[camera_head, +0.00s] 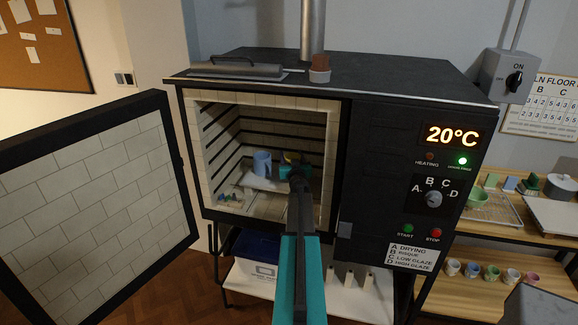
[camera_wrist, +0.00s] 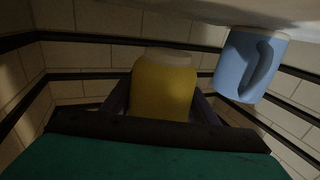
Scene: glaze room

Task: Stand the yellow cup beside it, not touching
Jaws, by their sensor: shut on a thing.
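The yellow cup (camera_wrist: 163,92) is between the two fingers of my gripper (camera_wrist: 163,105) in the wrist view, with a pale band at one end. My gripper is shut on it, inside the open kiln. In the head view only a little yellow shows at my gripper (camera_head: 292,165); the rest is hidden. A blue cup (camera_head: 262,163) with a handle stands on the pale kiln shelf (camera_head: 258,184), left of my gripper. In the wrist view the blue cup (camera_wrist: 248,68) is at the upper right, with a visible gap to the yellow cup. Whether the yellow cup touches the shelf is unclear.
The kiln door (camera_head: 95,185) stands open to the left. The kiln's brick walls with dark grooves close in around my gripper. Small blue and green pieces (camera_head: 230,197) lie on the kiln floor at the front left. A side table (camera_head: 485,292) with several small cups is at the right.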

